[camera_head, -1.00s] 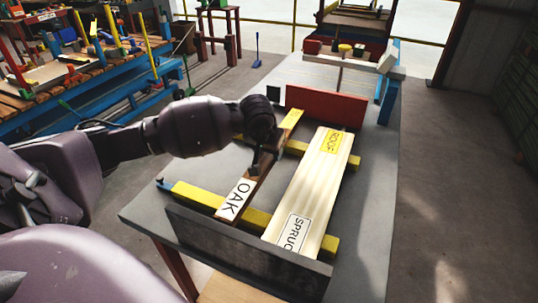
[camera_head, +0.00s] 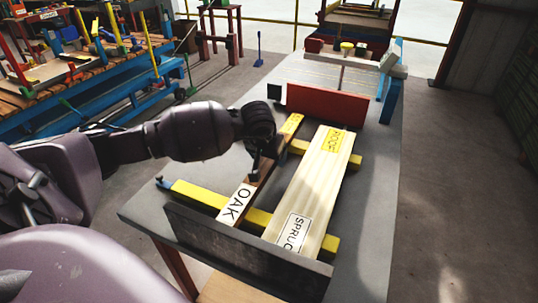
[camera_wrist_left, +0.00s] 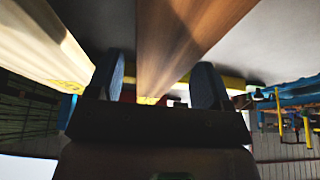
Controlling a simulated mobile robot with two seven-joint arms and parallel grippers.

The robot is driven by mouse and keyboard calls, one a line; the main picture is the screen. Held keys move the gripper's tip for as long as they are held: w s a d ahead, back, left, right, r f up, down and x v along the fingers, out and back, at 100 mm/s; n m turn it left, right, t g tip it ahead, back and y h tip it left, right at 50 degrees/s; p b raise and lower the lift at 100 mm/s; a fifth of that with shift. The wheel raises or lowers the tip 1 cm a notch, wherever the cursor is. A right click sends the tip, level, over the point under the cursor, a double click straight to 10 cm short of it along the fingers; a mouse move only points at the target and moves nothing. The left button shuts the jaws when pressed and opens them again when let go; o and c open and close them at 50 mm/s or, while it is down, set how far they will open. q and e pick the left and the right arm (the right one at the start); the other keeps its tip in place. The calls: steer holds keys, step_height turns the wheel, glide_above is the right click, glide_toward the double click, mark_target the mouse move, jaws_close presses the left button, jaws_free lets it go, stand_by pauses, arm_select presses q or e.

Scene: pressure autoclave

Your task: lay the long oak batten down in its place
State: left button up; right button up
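The long oak batten (camera_head: 264,170) is a brown bar with an OAK label near its front end and a yellow label at its far end. It lies lengthwise across the yellow crossbars, left of the spruce board; whether it fully rests on them is hard to tell. My left gripper (camera_head: 259,172) is over its middle. In the left wrist view the batten (camera_wrist_left: 180,40) runs between the two blue fingers of my gripper (camera_wrist_left: 160,80), with a narrow gap showing on each side, so the fingers look open around it. My right gripper is not in view.
The pale spruce board (camera_head: 310,190) lies parallel at the right. A dark panel (camera_head: 240,255) stands at the near edge and a red panel (camera_head: 327,104) at the back. The grey table (camera_head: 372,215) is bare at the right. Yellow crossbars (camera_head: 200,195) run beneath.

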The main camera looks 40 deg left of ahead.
arm_select(q)
steer(key=shift+r+p, duration=0.3)
steer(key=shift+r, duration=0.2)
steer(key=p+v, duration=0.1)
steer(key=v, duration=1)
steer(key=shift+s+r, duration=0.2)
steer(key=shift+r, duration=0.15)
